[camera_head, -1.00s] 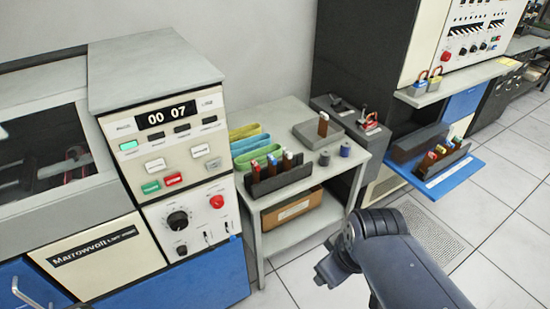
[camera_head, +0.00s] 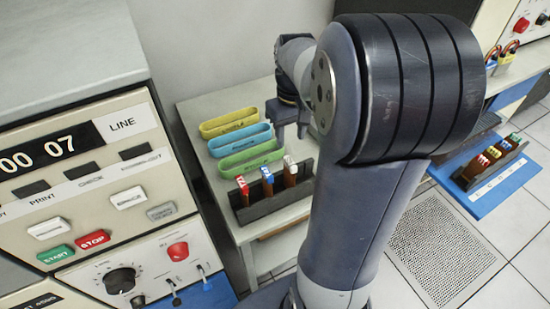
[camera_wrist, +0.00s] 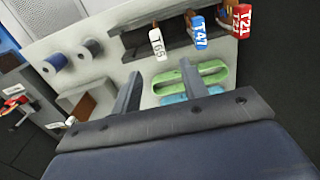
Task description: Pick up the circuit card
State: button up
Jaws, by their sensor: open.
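Three brown cards stand in a dark rack (camera_head: 284,205) on the grey side table: red-topped T21 (camera_head: 242,186), blue-topped T47 (camera_head: 267,179) and white-topped T65 (camera_head: 290,170). The wrist view shows T65 (camera_wrist: 157,43), T47 (camera_wrist: 198,32) and T21 (camera_wrist: 241,20) at its top. Another brown card (camera_wrist: 86,107) is in a grey block (camera_wrist: 66,98) at the wrist view's left. I cannot tell which is the circuit card. My gripper (camera_head: 291,125) is over the table behind the rack; its fingers (camera_wrist: 160,72) are apart and empty, beside the green tray.
Yellow (camera_head: 230,122), blue (camera_head: 240,140) and green (camera_head: 250,160) trays lie behind the rack. Two spools (camera_wrist: 54,62) (camera_wrist: 92,47) stand on the table. The control console (camera_head: 110,200) is close at left. A blue shelf (camera_head: 500,190) with another card rack is at right.

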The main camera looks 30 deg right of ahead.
aim_at(290, 162)
jog(key=shift+w+f, duration=0.2)
jog(key=shift+f, duration=0.25)
jog(key=f, duration=0.9)
jog(key=shift+s+d+f, duration=0.1)
jog(key=shift+s+f, duration=0.2)
jog(key=shift+f, duration=0.1)
jog(key=shift+c, duration=0.2)
grip_shut()
